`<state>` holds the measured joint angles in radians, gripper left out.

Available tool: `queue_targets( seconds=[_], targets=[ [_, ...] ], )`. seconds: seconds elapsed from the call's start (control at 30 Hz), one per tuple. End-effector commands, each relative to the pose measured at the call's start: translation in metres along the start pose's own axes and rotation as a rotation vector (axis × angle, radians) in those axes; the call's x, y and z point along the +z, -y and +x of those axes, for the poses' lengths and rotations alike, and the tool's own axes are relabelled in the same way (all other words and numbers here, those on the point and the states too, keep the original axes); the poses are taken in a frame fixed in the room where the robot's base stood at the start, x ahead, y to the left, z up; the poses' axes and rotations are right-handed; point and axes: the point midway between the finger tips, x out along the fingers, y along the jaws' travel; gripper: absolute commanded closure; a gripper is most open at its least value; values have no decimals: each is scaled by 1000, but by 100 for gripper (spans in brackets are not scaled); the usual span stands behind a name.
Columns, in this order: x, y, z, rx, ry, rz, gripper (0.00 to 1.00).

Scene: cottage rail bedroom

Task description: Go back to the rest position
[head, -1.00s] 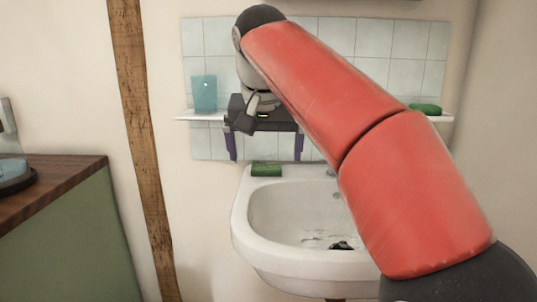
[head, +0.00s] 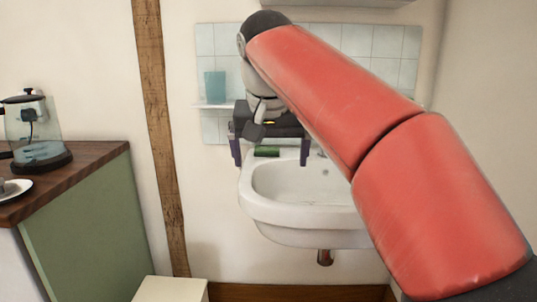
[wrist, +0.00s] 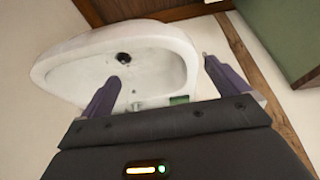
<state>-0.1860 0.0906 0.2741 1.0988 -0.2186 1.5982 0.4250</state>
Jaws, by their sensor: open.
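My gripper (head: 271,158) is in front of the white sink (head: 259,213) in the head view, above its back rim. Its two purple fingers are wide apart with nothing between them. In the wrist view my gripper (wrist: 160,80) is open, and the sink (wrist: 70,60) with its dark drain lies beyond the fingers. A green block (head: 267,151), like a soap bar or sponge, sits on the sink's back left edge, and it also shows in the wrist view (wrist: 179,100). My red arm hides the right part of the sink and shelf.
A blue cup (head: 215,85) stands on the wall shelf (head: 210,105). A pale box (head: 170,290) stands on the floor below.

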Motion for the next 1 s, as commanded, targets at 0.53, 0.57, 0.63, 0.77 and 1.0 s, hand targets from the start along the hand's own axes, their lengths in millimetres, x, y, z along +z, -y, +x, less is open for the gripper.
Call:
queue_targets(
  seconds=[0.53, 0.57, 0.63, 0.77, 1.0],
  targets=[
    [82, -62, 31, 31, -32, -46, 1],
    [92, -69, 35, 31, -35, -47, 1],
    [120, -86, 49, 30, -43, -47, 1],
    [177, -116, 80, 19, -57, -39, 1],
    [263, -145, 135, -13, -83, -16, 1]
  ],
)
